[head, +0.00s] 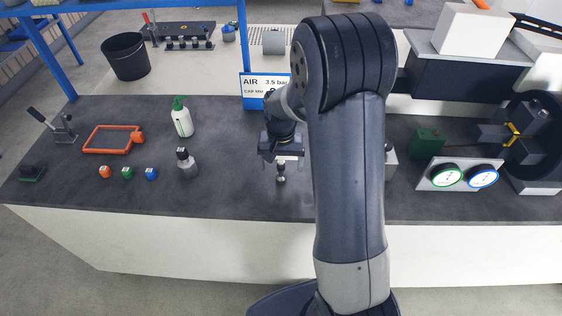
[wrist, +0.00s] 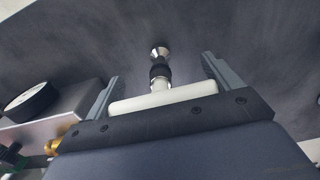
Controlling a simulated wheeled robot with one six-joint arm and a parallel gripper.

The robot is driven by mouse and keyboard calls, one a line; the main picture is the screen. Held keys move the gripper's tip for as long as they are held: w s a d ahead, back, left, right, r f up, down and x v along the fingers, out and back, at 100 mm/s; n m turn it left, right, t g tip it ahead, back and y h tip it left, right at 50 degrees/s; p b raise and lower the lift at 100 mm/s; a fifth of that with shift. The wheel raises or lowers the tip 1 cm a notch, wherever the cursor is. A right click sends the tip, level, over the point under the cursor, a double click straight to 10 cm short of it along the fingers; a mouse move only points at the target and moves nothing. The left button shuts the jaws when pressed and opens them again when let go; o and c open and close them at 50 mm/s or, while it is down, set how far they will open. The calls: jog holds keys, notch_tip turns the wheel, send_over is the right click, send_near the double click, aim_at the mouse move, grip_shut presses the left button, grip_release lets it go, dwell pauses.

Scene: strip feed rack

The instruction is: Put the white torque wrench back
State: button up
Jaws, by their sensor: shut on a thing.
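My gripper (head: 281,160) hangs over the middle of the dark bench, left of my arm. In the wrist view my gripper (wrist: 161,68) has its two grey fingers at the two ends of a white crossbar. This bar is the handle of the white torque wrench (wrist: 165,97). A black collar and a shiny metal end stick out from the handle away from the palm. In the head view the lower part of the wrench (head: 281,169) shows below the fingers, pointing down. I cannot tell whether its tip touches the bench.
An AIR sign (head: 263,84) stands behind my gripper. Two gauges (head: 447,175) and a green block (head: 427,141) are at the right. Bench near the front is clear.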

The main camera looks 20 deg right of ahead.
jog(key=o, duration=0.8)
jog(key=shift+o, duration=0.2)
notch_tip(320, 180, up, 12)
jog(key=shift+r, duration=0.15)
notch_tip(320, 180, down, 12)
jog(key=shift+f, duration=0.1)
jog(key=shift+r+p, duration=0.2)
jog(key=shift+p, duration=0.15)
jog(key=shift+r+b, duration=0.3)
jog(key=shift+r, duration=1.05)
